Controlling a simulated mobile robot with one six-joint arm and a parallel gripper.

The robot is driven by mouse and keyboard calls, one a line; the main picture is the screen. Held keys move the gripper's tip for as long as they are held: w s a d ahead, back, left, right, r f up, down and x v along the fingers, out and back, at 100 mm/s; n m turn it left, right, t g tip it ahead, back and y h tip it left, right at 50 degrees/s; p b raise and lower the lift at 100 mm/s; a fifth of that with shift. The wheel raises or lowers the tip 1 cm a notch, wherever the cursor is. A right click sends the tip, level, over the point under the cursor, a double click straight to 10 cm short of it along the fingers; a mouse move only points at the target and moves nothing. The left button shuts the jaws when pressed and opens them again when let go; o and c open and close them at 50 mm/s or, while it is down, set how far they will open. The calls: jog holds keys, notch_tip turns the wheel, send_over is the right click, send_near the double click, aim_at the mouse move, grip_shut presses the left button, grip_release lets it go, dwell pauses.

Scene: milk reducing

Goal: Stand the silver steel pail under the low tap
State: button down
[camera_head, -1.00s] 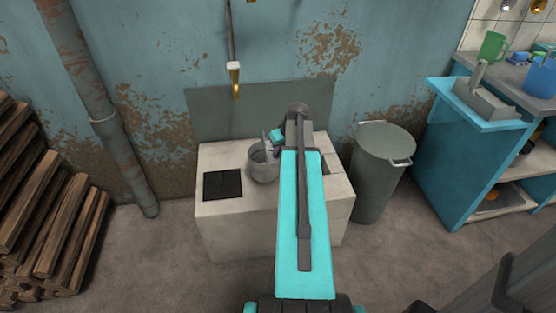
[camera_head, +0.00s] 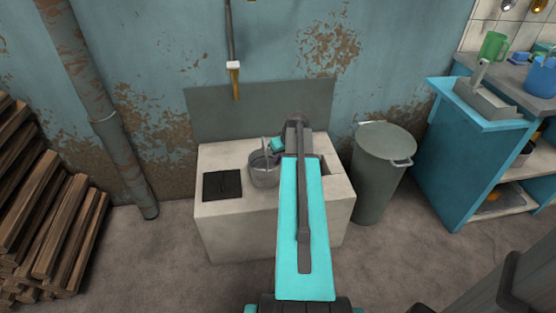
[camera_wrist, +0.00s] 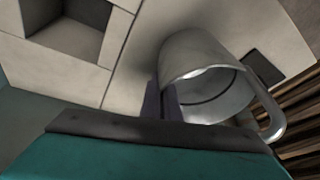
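The silver steel pail (camera_head: 264,174) is at the white block, between the black square plate and my arm. Its handle sticks up. In the wrist view the pail (camera_wrist: 198,58) shows its open mouth, with the handle at the right. My gripper (camera_head: 277,152) is at the pail's right rim, partly hidden by my arm. In the wrist view its dark fingers (camera_wrist: 162,100) are close together at the pail's wall and look shut on it. I cannot tell whether the pail touches the block. The low brass tap (camera_head: 234,82) hangs on the wall behind, left of the pail.
The white block (camera_head: 235,222) has a black square plate (camera_head: 222,184) on its left and a recess on its right. A grey panel (camera_head: 212,115) stands behind. A lidded grey bin (camera_head: 378,180) and blue shelf unit (camera_head: 465,160) are right, stacked wood (camera_head: 45,215) left.

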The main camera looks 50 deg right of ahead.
jog(key=shift+f, duration=0.1)
jog(key=c, duration=2)
grip_release()
jog(key=p+v, duration=0.2)
jog(key=v, duration=1)
jog(key=shift+s, duration=0.1)
